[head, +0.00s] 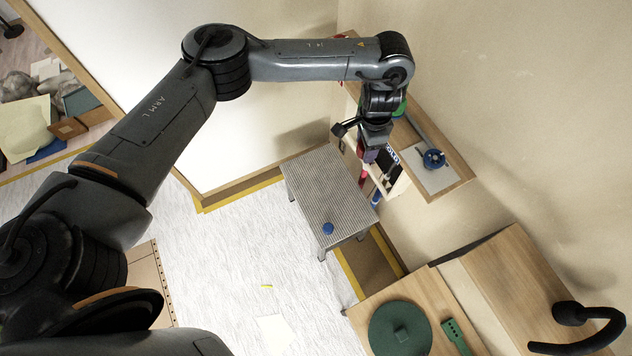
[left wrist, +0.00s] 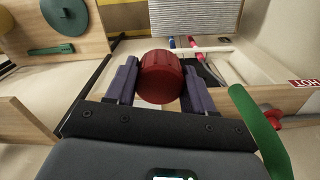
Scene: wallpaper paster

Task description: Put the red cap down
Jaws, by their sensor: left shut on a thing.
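The red cap (left wrist: 161,77) is a round, ridged, dark red piece between the two purple fingers of my left gripper (left wrist: 160,84) in the left wrist view. The fingers press on its left and right sides, and it is held up in the air. In the head view my left gripper (head: 371,154) points down beside the wall shelf (head: 454,188). The cap cannot be made out there, hidden by the gripper. My right gripper is in neither view.
A grey ridged step (head: 318,190) carries a blue cap (head: 328,228). A wooden surface (head: 374,303) holds a green disc (head: 400,330) and a green tool (head: 455,336). Red and blue tubes (left wrist: 193,42) stand below the gripper.

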